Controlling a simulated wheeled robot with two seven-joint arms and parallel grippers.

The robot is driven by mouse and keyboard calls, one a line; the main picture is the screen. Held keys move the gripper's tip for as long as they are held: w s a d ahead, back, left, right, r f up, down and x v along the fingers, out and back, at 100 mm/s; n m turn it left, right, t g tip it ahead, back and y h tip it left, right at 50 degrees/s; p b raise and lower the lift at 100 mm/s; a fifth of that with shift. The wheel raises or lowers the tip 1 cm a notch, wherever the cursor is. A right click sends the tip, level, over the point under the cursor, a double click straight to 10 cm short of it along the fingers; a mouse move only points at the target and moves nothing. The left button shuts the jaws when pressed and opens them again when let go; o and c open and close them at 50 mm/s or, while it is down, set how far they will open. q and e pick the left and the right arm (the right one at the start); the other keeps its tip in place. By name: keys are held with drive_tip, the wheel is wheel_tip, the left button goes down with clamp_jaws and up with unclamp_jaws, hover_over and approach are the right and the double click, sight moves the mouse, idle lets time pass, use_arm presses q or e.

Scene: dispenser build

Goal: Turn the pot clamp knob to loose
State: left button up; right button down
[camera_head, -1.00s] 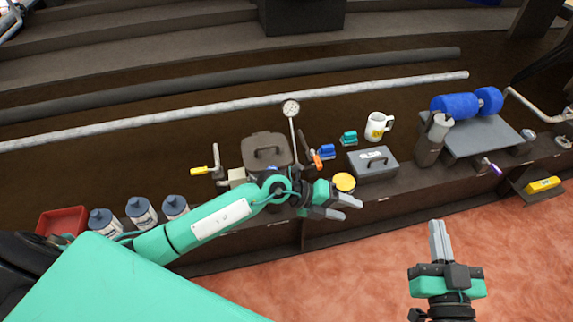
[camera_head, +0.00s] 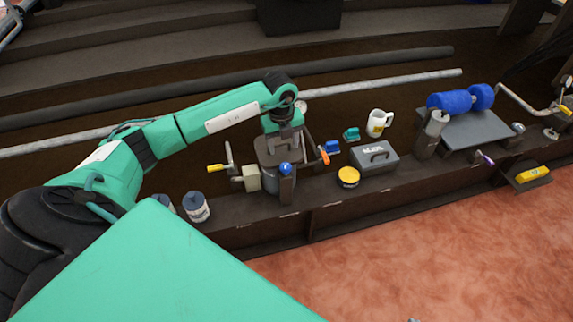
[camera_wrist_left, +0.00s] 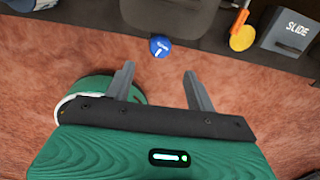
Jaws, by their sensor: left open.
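The blue pot clamp knob (camera_head: 285,169) is on the front of the dark lidded pot (camera_head: 270,185). In the left wrist view the knob (camera_wrist_left: 160,47) shows a white mark and small lettering too small to read. My left gripper (camera_head: 287,138) is over the pot, above and behind the knob in the head view. In the left wrist view its two fingers (camera_wrist_left: 160,78) are apart and empty, with the knob beyond the tips, roughly centred between them. Only a small grey tip, likely of my right gripper (camera_head: 412,320), shows at the bottom edge.
A crank with a yellow grip (camera_head: 216,168) stands left of the pot, and an orange-handled lever (camera_head: 324,157) stands right. A yellow-topped tin (camera_head: 348,176) and a grey box (camera_head: 374,158) stand further right. The floor in front is clear.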

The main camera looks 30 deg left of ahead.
sight(285, 166)
use_arm(q)
wheel_tip(285, 166, down, 8)
drive_tip(key=shift+w+d+f+b, duration=0.1)
drive_tip(key=shift+f+b, duration=0.05)
drive_tip(key=shift+b, duration=0.45)
drive_tip(key=shift+f, duration=0.6)
use_arm(e)
drive_tip(key=shift+w+a+r+t+y, duration=0.15)
drive_tip(key=shift+a+t+y, duration=0.15)
drive_tip(key=shift+a+t, duration=0.35)
drive_tip(key=shift+w+a+r+t+y, duration=0.15)
drive_tip(key=shift+a+t+y, duration=0.2)
drive_tip(key=shift+a, duration=0.45)
drive_tip(key=shift+f, duration=0.1)
use_arm(q)
drive_tip(key=c, duration=1)
drive_tip(key=shift+r+n+p, duration=0.15)
drive_tip(key=shift+n+p, duration=0.15)
drive_tip(key=shift+p, duration=0.05)
drive_tip(key=n+p, duration=0.3)
drive_tip(key=shift+w+d+n, duration=0.1)
drive_tip(key=shift+n, duration=0.4)
use_arm(e)
drive_tip(key=s+d+g+h, duration=0.3)
drive_tip(key=d+g, duration=0.2)
drive_tip(key=d, duration=0.3)
drive_tip(key=shift+s+d+g, duration=0.15)
drive_tip(key=shift+s+g, duration=0.15)
drive_tip(key=shift+g, duration=0.1)
drive_tip(key=shift+h, duration=0.25)
